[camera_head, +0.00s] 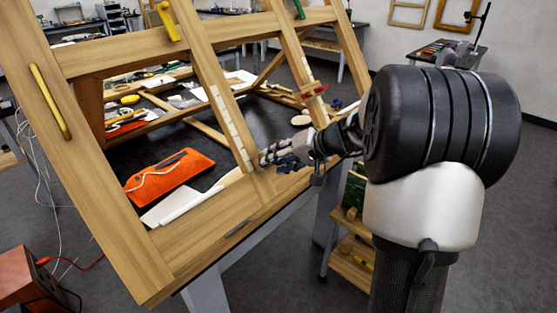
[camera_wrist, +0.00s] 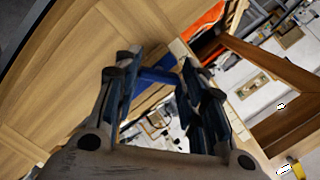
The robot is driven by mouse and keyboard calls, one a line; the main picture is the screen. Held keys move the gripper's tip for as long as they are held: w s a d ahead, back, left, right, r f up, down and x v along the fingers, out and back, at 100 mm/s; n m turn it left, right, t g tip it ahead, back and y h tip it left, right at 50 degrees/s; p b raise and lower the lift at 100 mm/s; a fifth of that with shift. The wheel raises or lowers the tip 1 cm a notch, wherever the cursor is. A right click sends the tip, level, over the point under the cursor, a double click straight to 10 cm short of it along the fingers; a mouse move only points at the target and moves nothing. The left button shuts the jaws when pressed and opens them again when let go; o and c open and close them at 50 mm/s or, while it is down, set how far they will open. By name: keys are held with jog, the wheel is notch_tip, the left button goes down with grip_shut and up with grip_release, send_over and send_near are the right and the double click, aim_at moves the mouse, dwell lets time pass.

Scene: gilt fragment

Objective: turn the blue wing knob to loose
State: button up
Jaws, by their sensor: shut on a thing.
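The blue wing knob (camera_wrist: 158,76) shows in the wrist view between my gripper's fingers, close to the wooden frame. In the head view the knob (camera_head: 288,165) is a small dark blue shape at the lower part of the frame, partly covered by my gripper. My gripper (camera_head: 276,157) reaches in from the right and its fingertips are at the knob. In the wrist view my gripper (camera_wrist: 160,72) has a finger on each side of the knob and is shut on it. The knob's exact turn angle is hard to tell.
The large wooden frame (camera_head: 190,245) stands tilted over a black table. An orange pouch (camera_head: 168,176) and a white strip lie behind its lower rail. A red knob (camera_head: 313,91) sits on another bar, and yellow handles (camera_head: 50,102) are at the left. A wooden shelf stands below my arm.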

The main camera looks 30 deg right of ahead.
jog(key=n+h, duration=0.1)
jog(key=n, duration=0.4)
jog(key=n+h, duration=0.1)
jog(key=n, duration=0.3)
jog(key=shift+f+n, duration=0.1)
jog(key=shift+n, duration=0.3)
dwell(0.5)
jog(key=o, duration=1.1)
jog(key=shift+c, duration=0.2)
jog(key=v, duration=1.2)
